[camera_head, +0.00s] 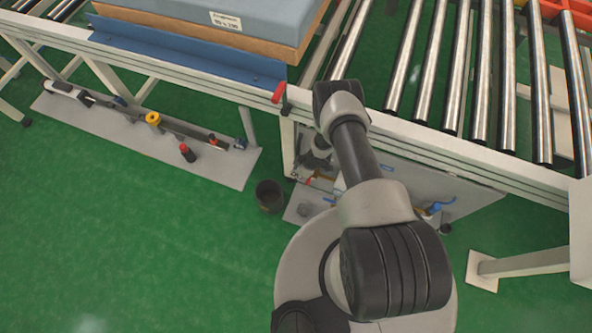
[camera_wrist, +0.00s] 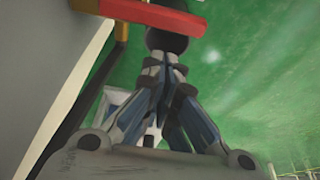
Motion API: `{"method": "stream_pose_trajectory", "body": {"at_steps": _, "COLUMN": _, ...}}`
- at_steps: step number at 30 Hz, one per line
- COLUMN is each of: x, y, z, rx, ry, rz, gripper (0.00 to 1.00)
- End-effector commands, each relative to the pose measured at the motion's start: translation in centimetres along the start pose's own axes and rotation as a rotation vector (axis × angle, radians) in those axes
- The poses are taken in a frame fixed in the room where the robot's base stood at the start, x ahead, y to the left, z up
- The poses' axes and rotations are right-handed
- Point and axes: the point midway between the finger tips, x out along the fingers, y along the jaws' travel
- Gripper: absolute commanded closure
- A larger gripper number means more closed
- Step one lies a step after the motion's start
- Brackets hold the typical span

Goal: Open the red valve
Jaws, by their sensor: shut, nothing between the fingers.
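A red valve lever (camera_wrist: 155,14) crosses the top of the wrist view, with a brass-coloured fitting (camera_wrist: 119,28) at its left. A small red handle also shows low beside the conveyor frame in the head view (camera_head: 309,181); it looks like the same lever, partly hidden by my arm. My gripper (camera_wrist: 166,62) is shut and empty, its fingers converging just below the lever in the wrist picture. I cannot tell whether they touch it. In the head view the gripper is mostly hidden beneath my arm.
A roller conveyor (camera_head: 455,75) and a grey panel (camera_head: 425,172) stand close to my arm. A black bucket (camera_head: 270,196) stands on the floor. A mattress (camera_head: 235,18) lies upper left. The green floor at lower left is clear.

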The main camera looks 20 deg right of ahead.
Motion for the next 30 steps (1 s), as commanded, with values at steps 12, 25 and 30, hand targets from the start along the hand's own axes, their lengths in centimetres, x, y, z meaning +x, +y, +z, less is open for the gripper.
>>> {"method": "stream_pose_trajectory", "body": {"at_steps": 12, "x": -1.1, "y": 0.1, "z": 2.0, "rx": -0.001, "ry": 0.002, "rz": 0.002, "gripper": 1.0}}
{"method": "stream_pose_trajectory", "body": {"at_steps": 25, "x": -1.1, "y": 0.0, "z": 2.2, "rx": -0.001, "ry": 0.002, "rz": 0.002, "gripper": 1.0}}
{"method": "stream_pose_trajectory", "body": {"at_steps": 30, "x": -1.1, "y": 0.0, "z": 2.4, "rx": 0.0, "ry": 0.002, "rz": 0.002, "gripper": 1.0}}
